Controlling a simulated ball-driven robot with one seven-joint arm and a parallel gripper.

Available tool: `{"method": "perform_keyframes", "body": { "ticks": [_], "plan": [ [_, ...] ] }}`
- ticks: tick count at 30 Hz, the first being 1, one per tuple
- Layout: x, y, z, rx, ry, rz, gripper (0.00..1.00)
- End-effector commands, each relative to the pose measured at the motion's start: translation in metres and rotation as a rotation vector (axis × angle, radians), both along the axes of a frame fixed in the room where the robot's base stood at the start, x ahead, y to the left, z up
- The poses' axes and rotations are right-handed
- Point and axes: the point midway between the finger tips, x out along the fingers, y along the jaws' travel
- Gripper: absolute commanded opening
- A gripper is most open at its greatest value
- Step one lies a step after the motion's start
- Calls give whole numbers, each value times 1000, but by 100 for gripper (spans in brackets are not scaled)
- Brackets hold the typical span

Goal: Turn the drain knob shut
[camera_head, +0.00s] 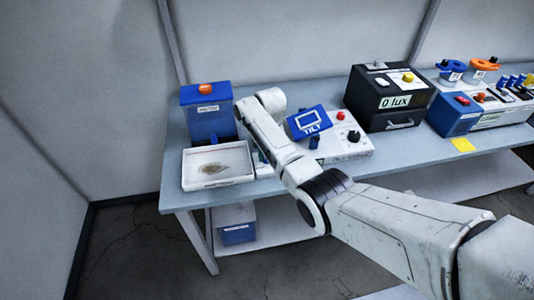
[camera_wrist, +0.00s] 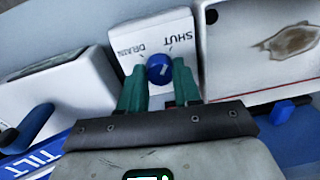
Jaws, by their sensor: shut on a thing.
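The drain knob (camera_wrist: 159,69) is a round blue knob on a white block (camera_wrist: 127,35) marked "DRAIN" and "SHUT", seen in the wrist view. A pale line on the knob runs toward the side with the lettering, but I cannot tell its exact setting. My gripper (camera_wrist: 159,82) has its two green fingers on either side of the knob and is shut on it.
A white tray (camera_head: 187,181) with a brown stain stands left of the block, in front of a blue box (camera_head: 208,122). A white unit with a blue "TILT" display (camera_head: 309,122) stands close on the right. A black "0 lux" box (camera_head: 385,118) is farther right.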

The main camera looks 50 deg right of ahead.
Motion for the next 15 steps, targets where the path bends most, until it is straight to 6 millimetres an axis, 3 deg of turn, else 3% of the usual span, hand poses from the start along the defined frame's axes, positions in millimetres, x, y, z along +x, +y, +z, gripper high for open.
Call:
{"method": "perform_keyframes", "body": {
  "ticks": [15],
  "plan": [
    [0, 0, 1, -1, -2, -147, 2]
  ]
}}
